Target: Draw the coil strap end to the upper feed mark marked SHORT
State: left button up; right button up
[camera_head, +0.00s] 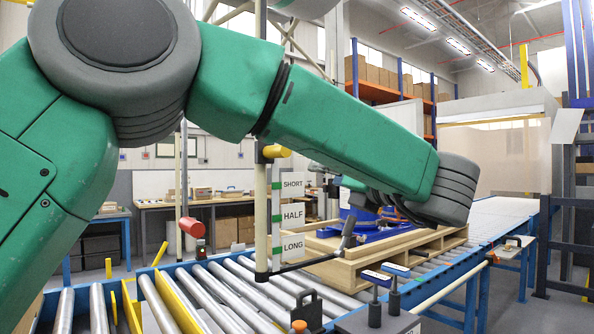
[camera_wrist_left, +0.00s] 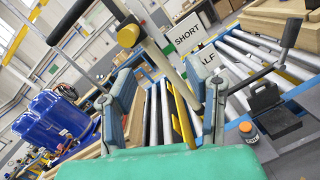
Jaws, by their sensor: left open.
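The SHORT sign (camera_head: 292,184) is the top one on the upright post (camera_head: 261,190), with a green mark (camera_head: 276,187) beside it. It also shows in the wrist view (camera_wrist_left: 187,33). The HALF sign (camera_head: 292,216) and LONG sign (camera_head: 292,246) are below. A dark handle (camera_head: 348,228) rises from a thin rod at the post's foot. I cannot tell whether this is the strap end; no coil is clearly seen. My left gripper (camera_head: 372,199) is partly hidden by its arm. In the wrist view its fingers (camera_wrist_left: 168,98) are apart and empty. My right gripper is out of view.
A roller conveyor (camera_head: 235,290) runs below, with a wooden pallet (camera_head: 385,262) carrying blue units. A black box (camera_head: 308,305) is in front. My left arm covers much of the upper view.

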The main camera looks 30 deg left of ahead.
aim_at(275, 152)
pick_arm(q)
jog(key=s+r+n+g, duration=0.2)
jog(key=s+r+n, duration=0.1)
jog(key=r+n, duration=0.15)
jog(key=shift+m, duration=0.25)
jog(key=p+x, duration=0.2)
jog(key=x, duration=0.9)
jog(key=shift+w+a+f+p, duration=0.1)
jog(key=shift+a+f+p, duration=0.1)
jog(key=shift+p, duration=0.15)
jog(key=shift+w+a, duration=0.4)
jog(key=shift+a, duration=0.05)
jog(key=shift+r, duration=0.1)
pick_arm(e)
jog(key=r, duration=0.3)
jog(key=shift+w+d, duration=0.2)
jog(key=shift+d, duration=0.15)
pick_arm(q)
jog(key=shift+a, duration=0.3)
grip_shut()
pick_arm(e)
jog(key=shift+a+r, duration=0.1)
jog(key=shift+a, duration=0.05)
